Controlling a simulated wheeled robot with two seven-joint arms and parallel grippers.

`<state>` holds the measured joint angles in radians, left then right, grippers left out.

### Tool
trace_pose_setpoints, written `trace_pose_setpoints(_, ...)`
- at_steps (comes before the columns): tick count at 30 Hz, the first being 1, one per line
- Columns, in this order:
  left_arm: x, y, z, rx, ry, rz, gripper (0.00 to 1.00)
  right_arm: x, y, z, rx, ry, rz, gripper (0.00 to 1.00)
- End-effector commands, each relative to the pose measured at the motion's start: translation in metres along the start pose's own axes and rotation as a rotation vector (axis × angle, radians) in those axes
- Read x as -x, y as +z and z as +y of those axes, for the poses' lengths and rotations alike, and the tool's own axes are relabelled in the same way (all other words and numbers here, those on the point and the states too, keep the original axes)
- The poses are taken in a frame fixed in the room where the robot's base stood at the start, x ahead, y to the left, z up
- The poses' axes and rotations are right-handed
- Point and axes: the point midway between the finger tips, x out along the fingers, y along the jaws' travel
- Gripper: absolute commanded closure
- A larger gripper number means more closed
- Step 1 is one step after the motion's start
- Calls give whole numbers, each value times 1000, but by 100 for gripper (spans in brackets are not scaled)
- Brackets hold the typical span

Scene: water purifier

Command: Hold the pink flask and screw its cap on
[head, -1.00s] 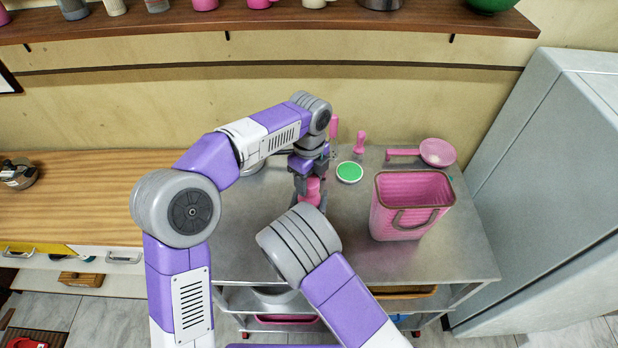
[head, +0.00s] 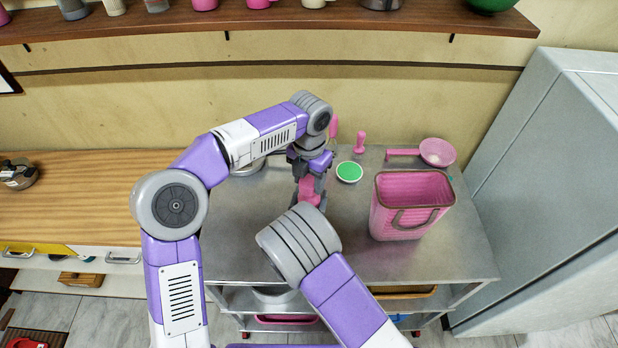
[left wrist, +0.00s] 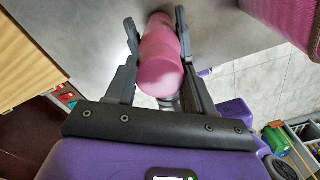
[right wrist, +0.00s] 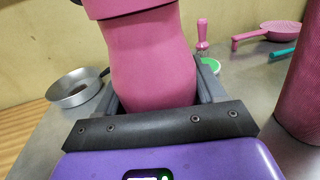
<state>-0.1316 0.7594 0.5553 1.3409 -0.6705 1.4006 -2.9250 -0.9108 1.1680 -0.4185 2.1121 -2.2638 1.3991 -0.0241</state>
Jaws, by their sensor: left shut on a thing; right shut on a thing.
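The pink flask (head: 309,192) is upright above the metal table, partly hidden by my arms in the head view. My left gripper (head: 308,178) comes down on its top end from above. In the left wrist view, the pink cap end (left wrist: 160,76) lies between the two fingers, shut on it. In the right wrist view, the flask body (right wrist: 150,65) fills the middle, with a wider pink collar (right wrist: 130,8) at its top. My right gripper (right wrist: 155,100) is shut around the lower body; my own forearm hides it in the head view. The cap's thread is hidden.
A pink basket (head: 410,222) stands right of the flask. A green-topped round dish (head: 349,172), a pink-handled tool (head: 360,142) and a pink pan (head: 437,152) are behind. The table front near the basket is clear.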

Motion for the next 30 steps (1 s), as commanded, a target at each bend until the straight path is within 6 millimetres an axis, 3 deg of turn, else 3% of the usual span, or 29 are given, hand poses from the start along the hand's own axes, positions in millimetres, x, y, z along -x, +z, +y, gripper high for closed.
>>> trace_pose_setpoints(4, 1, 0, 0, 2, 0, -2, 76, 0, 0, 0, 1, 0, 2, 100)
trace_pose_setpoints(5, 1, 0, 0, 2, 0, -2, 44, 0, 0, 0, 1, 0, 2, 100)
trace_pose_setpoints(9, 1, 0, 0, 3, 0, -2, 23, 0, 0, 0, 1, 0, 2, 100)
trace_pose_setpoints(18, 2, 0, 0, 5, 0, -2, 22, 0, 0, 0, 1, 0, 1, 100)
trace_pose_setpoints(30, 45, 0, 0, 5, 0, -2, 22, 0, 0, 0, 1, 0, 1, 100)
